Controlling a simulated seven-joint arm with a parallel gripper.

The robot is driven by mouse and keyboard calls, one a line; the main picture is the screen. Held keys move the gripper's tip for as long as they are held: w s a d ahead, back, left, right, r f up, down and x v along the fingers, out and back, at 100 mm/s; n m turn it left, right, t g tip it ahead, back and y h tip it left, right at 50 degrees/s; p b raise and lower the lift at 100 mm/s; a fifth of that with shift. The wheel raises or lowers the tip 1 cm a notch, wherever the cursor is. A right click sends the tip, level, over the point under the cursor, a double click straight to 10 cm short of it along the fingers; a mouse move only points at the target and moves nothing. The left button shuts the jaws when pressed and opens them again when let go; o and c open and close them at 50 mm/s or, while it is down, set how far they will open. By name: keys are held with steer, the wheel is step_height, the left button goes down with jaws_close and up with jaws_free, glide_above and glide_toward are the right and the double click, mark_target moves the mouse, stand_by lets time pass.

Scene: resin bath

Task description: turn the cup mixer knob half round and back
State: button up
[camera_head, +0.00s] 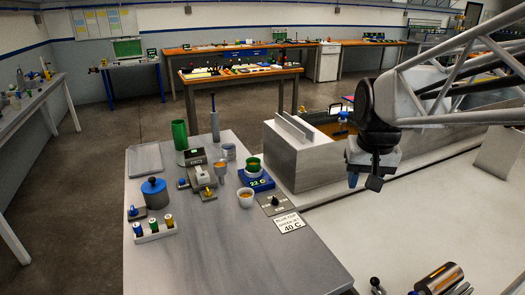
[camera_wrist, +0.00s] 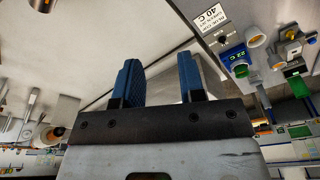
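A small black knob (camera_head: 275,201) sits on a flat grey panel (camera_head: 266,209) at the right edge of the metal bench, in front of the blue unit reading "22 C" (camera_head: 257,184) with a green cup (camera_head: 253,165) on it. The panel also shows in the wrist view, with its dark knob (camera_wrist: 222,39) beside the "40 C" sign (camera_wrist: 209,16). My gripper (camera_head: 364,182) hangs to the right of the bench, well apart from the knob. In the wrist view its two blue fingers (camera_wrist: 160,60) are apart with nothing between them.
The bench (camera_head: 230,255) also holds a grey machine (camera_head: 203,178), a blue-lidded pot (camera_head: 155,193), a vial rack (camera_head: 155,233), a green cylinder (camera_head: 180,135) and an orange-filled cup (camera_head: 246,198). A raised metal box (camera_head: 300,160) stands behind the panel. The bench front is clear.

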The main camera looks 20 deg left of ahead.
steer(key=w+a+f+n, duration=0.1)
steer(key=w+a, duration=0.3)
steer(key=a, duration=0.5)
steer(key=w+a+n, duration=0.1)
steer(key=w+a, duration=0.3)
steer(key=a, duration=0.5)
steer(key=n+g, duration=0.2)
steer(key=n, duration=0.2)
glide_above(132, 207)
steer(key=shift+h, duration=0.3)
step_height(132, 207, down, 20)
steer(key=shift+w+d+f, duration=0.1)
steer(key=shift+w, duration=0.05)
steer(key=shift+a, duration=0.25)
steer(key=shift+f, duration=0.15)
steer(key=shift+f, duration=3.8)
